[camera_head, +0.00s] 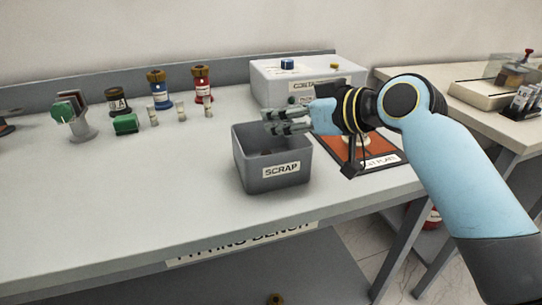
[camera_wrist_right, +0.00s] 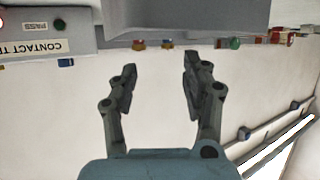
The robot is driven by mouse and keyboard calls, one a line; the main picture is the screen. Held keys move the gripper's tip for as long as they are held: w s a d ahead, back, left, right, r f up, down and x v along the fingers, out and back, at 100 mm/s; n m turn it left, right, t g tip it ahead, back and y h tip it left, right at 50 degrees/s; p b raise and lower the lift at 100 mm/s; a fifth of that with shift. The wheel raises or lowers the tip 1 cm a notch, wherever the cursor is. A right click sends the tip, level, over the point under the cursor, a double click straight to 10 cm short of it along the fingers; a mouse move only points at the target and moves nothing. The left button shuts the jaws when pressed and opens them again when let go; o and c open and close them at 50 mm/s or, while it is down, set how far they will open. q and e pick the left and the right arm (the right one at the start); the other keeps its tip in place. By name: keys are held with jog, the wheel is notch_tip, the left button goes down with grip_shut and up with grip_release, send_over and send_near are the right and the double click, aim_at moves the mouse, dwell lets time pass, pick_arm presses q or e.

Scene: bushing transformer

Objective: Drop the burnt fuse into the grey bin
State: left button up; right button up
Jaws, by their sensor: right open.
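The grey bin (camera_head: 272,184), labelled SCRAP, stands near the front edge of the bench. My right gripper (camera_head: 270,122) is over the bin's opening, coming in from the right. Its fingers are apart with nothing between them in the right wrist view (camera_wrist_right: 160,75). A grey wall of the bin (camera_wrist_right: 185,14) fills the top of that view. A small dark brownish shape lies inside the bin in the head view; I cannot tell whether it is the burnt fuse. My left gripper is not in view.
Several small items stand at the back left: pale fuses (camera_head: 181,111), a blue bushing (camera_head: 157,90), a red bushing (camera_head: 202,82) and a green block (camera_head: 126,124). A white contact tester box (camera_head: 305,84) stands behind the bin. An orange plate (camera_head: 338,150) lies right of it. The front left bench is clear.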

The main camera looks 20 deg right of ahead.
jog(key=shift+s, duration=0.1)
jog(key=v, duration=1)
jog(key=s+d+f+m+g+h, duration=0.2)
jog(key=s+d+f+g+h, duration=0.15)
jog(key=s+f, duration=0.6)
jog(key=s+d+f+m+g+h, duration=0.2)
jog(key=s+f+m+g+h, duration=0.25)
jog(key=s, duration=0.85)
notch_tip(320, 180, down, 29)
jog(key=s+d+n+g+b, duration=0.1)
jog(key=s+d+g+b, duration=0.1)
jog(key=d, duration=0.1)
jog(key=s+f+b, duration=0.1)
jog(key=s+f, duration=1.7)
jog(key=shift+s+d+f+g+y, duration=0.35)
jog(key=shift+d+f+g+y, duration=0.05)
jog(key=shift+b, duration=0.3)
